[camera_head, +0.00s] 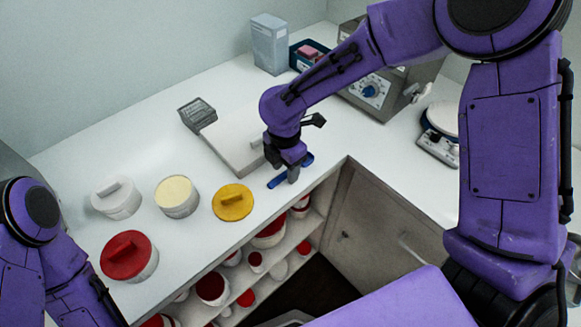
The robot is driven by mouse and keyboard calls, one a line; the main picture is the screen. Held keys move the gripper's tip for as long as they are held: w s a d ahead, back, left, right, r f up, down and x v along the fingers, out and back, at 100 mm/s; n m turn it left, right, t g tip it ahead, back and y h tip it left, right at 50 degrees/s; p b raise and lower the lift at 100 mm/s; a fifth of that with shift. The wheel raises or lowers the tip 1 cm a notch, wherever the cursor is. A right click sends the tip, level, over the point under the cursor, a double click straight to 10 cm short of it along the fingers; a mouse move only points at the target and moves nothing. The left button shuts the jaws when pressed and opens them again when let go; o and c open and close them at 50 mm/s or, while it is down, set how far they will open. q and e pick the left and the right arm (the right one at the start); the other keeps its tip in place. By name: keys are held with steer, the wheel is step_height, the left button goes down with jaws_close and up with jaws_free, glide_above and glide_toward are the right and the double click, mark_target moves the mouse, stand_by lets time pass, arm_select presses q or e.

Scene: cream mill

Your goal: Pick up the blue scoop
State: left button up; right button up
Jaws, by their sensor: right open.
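The blue scoop (277,182) lies on the white counter near its front edge, right of the yellow-lidded tub. Only parts of it show as blue on either side of my right gripper (293,176). My right gripper points down over the scoop with its jaws open, and it hides the scoop's middle. I cannot tell whether the fingers touch the scoop. My left arm shows at the left edge, but its gripper is out of view.
On the counter (75,155) stand a white tub (116,199), cream tub (177,197), yellow-lidded tub (233,202) and red-lidded tub (127,255). A pale flat block (228,147) sits just left of my right gripper. A machine (372,95) and scale (438,148) stand right. Open shelves lie below.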

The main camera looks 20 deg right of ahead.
steer(key=shift+s+d+f, duration=0.1)
steer(key=shift+d+f, duration=0.05)
steer(key=shift+f, duration=0.05)
jaws_close()
